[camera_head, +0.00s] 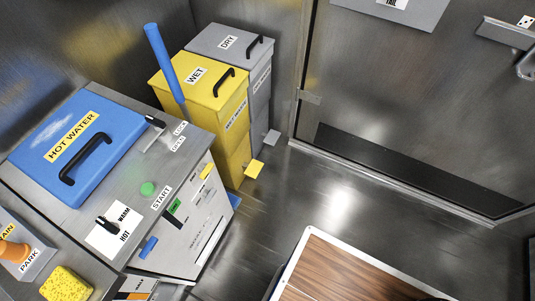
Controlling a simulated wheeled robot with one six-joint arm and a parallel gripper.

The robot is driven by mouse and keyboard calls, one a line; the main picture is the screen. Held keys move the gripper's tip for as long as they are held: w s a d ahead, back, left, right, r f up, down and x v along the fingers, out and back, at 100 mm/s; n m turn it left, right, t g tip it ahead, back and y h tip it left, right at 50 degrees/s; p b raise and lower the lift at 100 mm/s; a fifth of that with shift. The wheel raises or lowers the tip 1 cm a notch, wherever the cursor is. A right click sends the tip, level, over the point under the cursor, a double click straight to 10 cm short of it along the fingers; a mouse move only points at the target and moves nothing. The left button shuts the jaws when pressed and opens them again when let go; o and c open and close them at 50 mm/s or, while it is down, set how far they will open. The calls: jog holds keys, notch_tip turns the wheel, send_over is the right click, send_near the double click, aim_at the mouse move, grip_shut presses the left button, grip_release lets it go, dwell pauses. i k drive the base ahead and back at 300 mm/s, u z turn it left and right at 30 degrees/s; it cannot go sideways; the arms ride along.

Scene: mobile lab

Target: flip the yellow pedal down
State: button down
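The yellow pedal (254,168) sticks out near the floor at the front of the yellow WET bin (205,91). It looks like a small flat plate; I cannot tell for sure whether it is up or down. The yellow bin's lid, with a black handle, is shut. My gripper is not in view, so its state and its place relative to the pedal do not show.
A grey DRY bin (230,42) with a grey pedal (272,138) stands behind the yellow one. The HOT WATER unit (150,190) with a blue lid stands at left. A wood-topped surface (345,275) is at the bottom. Open floor (320,200) lies right of the bins.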

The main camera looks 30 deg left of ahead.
aim_at(252, 169)
jog(key=u, duration=0.35)
jog(key=i, duration=1.1)
jog(key=u, duration=0.5)
